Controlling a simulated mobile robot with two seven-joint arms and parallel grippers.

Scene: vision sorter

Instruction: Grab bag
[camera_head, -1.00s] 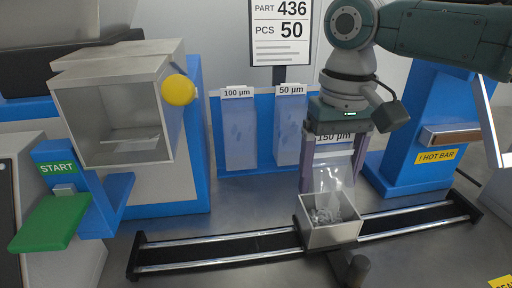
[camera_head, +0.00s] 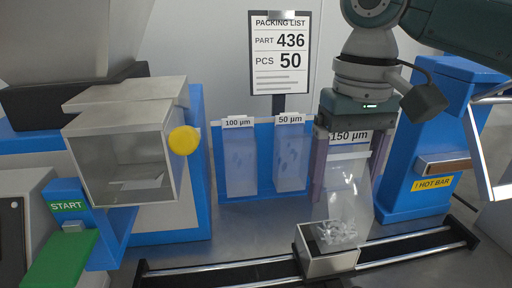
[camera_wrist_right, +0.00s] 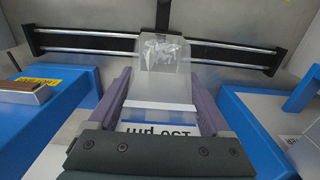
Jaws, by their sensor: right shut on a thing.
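A clear plastic bag (camera_head: 345,190) with a white "150 µm" label hangs upright from my right gripper (camera_head: 348,158). Several small pale parts (camera_head: 337,232) lie at its bottom. The gripper's purple fingers are shut on the bag's upper part, one on each side. In the right wrist view, the bag (camera_wrist_right: 160,75) runs out from between the fingers of the gripper (camera_wrist_right: 160,102). The bag's lower end overlaps the open top of a small grey box (camera_head: 330,265); I cannot tell how deep it sits. My left gripper is not in view.
The box sits on a twin-rail track (camera_head: 230,272). Behind are "100 µm" bags (camera_head: 240,165) and "50 µm" bags (camera_head: 291,160) on a blue rack. A blue hot bar station (camera_head: 435,130) stands close right.

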